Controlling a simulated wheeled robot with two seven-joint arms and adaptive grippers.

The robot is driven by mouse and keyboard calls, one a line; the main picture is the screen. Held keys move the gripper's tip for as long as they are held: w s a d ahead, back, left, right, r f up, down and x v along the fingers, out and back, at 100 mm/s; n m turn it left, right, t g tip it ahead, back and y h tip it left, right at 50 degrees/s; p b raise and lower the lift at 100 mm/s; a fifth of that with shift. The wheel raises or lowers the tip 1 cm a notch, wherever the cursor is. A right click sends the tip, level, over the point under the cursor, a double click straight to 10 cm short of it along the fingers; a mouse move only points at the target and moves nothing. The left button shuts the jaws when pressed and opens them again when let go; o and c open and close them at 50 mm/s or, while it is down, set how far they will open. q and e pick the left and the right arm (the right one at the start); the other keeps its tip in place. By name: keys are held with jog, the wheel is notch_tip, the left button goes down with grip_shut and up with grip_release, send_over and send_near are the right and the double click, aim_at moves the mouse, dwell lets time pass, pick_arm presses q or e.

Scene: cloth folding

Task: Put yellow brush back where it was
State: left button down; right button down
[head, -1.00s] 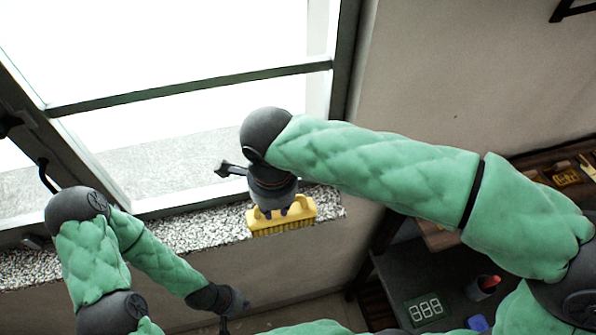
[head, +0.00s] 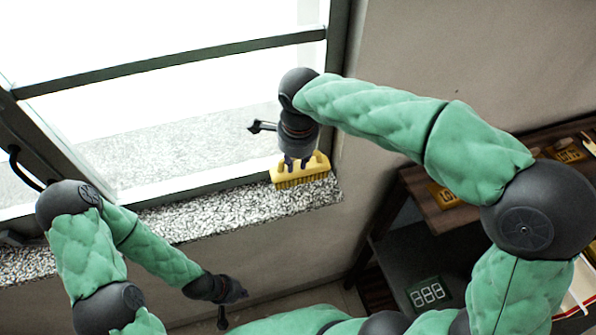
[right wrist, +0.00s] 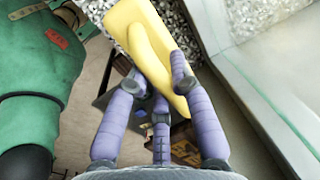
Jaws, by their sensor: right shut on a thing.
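The yellow brush (head: 302,174) is at the right end of the speckled stone sill, close to the window frame, bristles facing down. I cannot tell whether its bristles touch the sill. My right gripper (head: 296,161) is above it, shut on its handle. In the right wrist view the purple fingers (right wrist: 155,82) close around the handle of the yellow brush (right wrist: 138,35); the stone shows beyond it. My left gripper (head: 238,294) hangs low at the left, away from the brush, and its fingers are too small to read.
The speckled sill (head: 215,212) is bare to the left of the brush. The window frame (head: 160,192) runs behind it. At the right stand a dark wooden shelf (head: 452,222) with yellow items and a display with digits (head: 427,292).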

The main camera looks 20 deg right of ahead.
aim_at(298, 165)
jog(key=shift+w+d+f, duration=0.2)
jog(key=shift+w+f, duration=0.1)
jog(key=shift+f, duration=0.05)
jog(key=shift+w+d+f, duration=0.15)
jog(key=shift+d+f, duration=0.05)
jog(key=shift+f, duration=0.1)
jog(key=shift+w+f+b, duration=0.1)
jog(key=shift+f+b, duration=1.2)
jog(key=shift+f, duration=0.25)
jog(key=shift+f, duration=0.15)
jog(key=c, duration=1.1)
grip_release()
